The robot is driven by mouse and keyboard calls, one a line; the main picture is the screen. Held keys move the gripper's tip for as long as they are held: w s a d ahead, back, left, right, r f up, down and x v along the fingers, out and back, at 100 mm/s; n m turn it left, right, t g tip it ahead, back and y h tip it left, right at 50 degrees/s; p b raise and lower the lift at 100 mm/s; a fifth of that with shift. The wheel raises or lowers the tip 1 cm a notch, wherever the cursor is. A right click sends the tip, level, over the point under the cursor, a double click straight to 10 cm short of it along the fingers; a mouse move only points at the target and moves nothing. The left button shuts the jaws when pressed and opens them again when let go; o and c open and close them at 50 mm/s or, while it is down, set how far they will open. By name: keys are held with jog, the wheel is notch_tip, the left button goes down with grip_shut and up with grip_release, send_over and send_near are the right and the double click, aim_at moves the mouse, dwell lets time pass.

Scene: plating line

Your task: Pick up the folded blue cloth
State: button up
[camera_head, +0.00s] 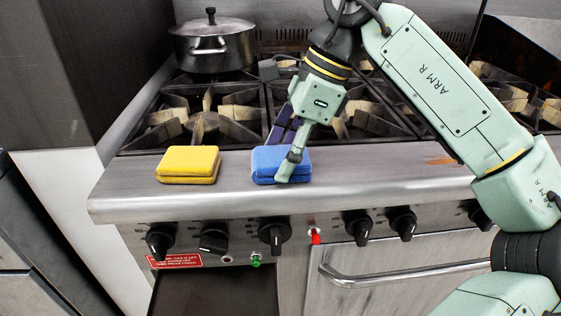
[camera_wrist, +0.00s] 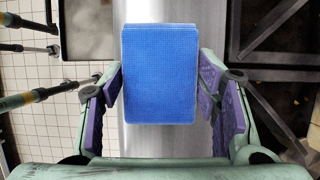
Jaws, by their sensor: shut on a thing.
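The folded blue cloth (camera_head: 267,163) is a thick pad on the steel front ledge of the stove. It also shows in the middle of the wrist view (camera_wrist: 159,72), its blue weave facing the camera. My gripper (camera_head: 284,160) reaches down over it from above, one finger in front of it. In the wrist view my gripper (camera_wrist: 160,88) has a purple-padded finger on each side of the cloth's near part, shut on it. Whether the cloth is clear of the ledge I cannot tell.
A folded yellow cloth (camera_head: 188,164) lies to the left on the same ledge (camera_head: 130,186). A lidded steel pot (camera_head: 213,47) stands on the back left burner. Burner grates (camera_head: 205,118) lie behind the ledge, and black knobs (camera_head: 274,234) line the front below.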

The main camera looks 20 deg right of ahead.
aim_at(271, 155)
jog(key=shift+c, duration=1.1)
jog(key=shift+r, duration=0.4)
notch_tip(271, 155, up, 3)
jog(key=shift+r, duration=0.2)
jog(key=s+d, duration=0.2)
jog(key=s, duration=0.5)
jog(key=s+d+r, duration=0.1)
jog(key=s+d, duration=0.2)
jog(key=s, duration=0.5)
jog(key=shift+d+r, duration=0.15)
jog(key=shift+d, duration=0.05)
jog(key=o, duration=0.7)
jog(key=c, duration=0.5)
